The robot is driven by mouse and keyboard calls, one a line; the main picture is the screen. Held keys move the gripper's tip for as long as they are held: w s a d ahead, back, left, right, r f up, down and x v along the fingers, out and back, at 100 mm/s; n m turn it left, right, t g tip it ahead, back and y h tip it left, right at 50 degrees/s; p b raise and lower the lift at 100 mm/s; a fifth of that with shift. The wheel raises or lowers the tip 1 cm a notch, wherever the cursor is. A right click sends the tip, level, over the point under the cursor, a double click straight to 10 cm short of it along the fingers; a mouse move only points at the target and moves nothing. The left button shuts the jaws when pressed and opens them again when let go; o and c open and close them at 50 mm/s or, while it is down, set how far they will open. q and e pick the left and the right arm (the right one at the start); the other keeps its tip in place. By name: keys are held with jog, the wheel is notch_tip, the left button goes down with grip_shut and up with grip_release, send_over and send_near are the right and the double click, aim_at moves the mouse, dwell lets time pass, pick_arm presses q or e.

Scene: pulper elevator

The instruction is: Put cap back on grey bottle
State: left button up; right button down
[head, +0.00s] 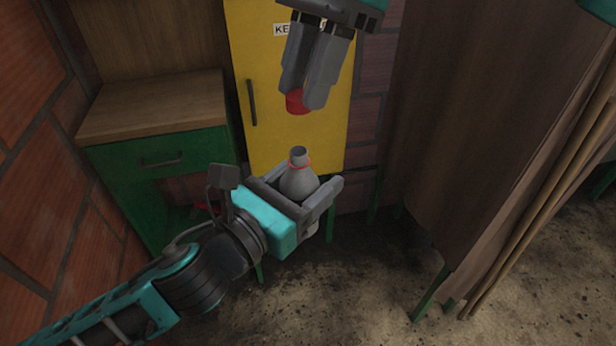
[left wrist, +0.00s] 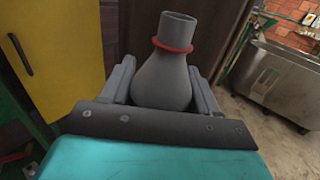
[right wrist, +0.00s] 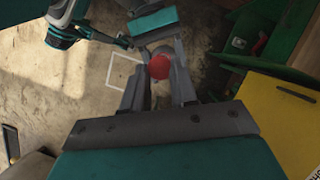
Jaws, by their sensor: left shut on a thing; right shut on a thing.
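The grey bottle (head: 299,181) is upright with an open neck and a red ring around it. My left gripper (head: 322,192) is shut on its body; the bottle also shows between the fingers in the left wrist view (left wrist: 170,75). The red cap (head: 297,102) is between the fingertips of my right gripper (head: 305,100), which is shut on it. The cap is above the bottle neck in the head view, apart from it.
A yellow cabinet (head: 260,130) stands behind the bottle. A green cabinet with a wooden top (head: 150,104) is at the left, by a brick wall. A brown wooden panel (head: 450,120) stands at the right. The floor (head: 370,290) in front is clear.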

aim_at(299, 151)
dwell(0.4)
jog(key=shift+f, duration=2)
jog(key=shift+f, duration=0.8)
jog(key=shift+f, duration=0.55)
